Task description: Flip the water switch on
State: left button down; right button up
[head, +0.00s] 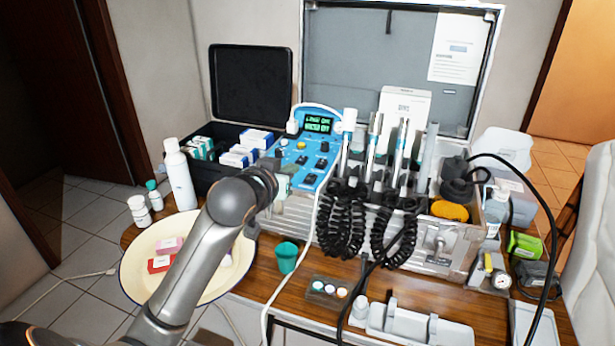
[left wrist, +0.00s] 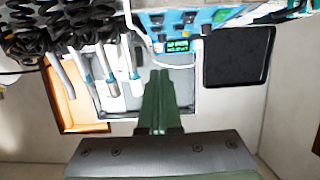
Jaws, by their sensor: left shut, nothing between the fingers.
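The display's lower line seems to read WATER OFF. I cannot tell which switch is the water one. My left gripper (head: 283,186) is at the panel's lower left edge, partly hidden by its own wrist. In the left wrist view, its green fingers (left wrist: 160,78) are shut and empty, pointing toward the panel (left wrist: 178,22), which appears upside down. Contact with a switch cannot be told. My right gripper is not in view.
Handpieces with black coiled cords (head: 342,215) hang right of the panel. A black open case (head: 250,85) with boxes is to the left. A white bottle (head: 180,175), a round cream tray (head: 135,262) and a teal cup (head: 287,257) are near my left arm.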

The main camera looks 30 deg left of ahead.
pick_arm(q)
jog(key=b, duration=0.1)
send_over(305, 188)
notch_tip(305, 188, down, 3)
jog(key=shift+w+f, duration=0.1)
notch_tip(305, 188, down, 3)
jog(key=shift+r+b, duration=0.2)
jog(key=shift+b, duration=0.1)
jog(key=shift+f, duration=0.7)
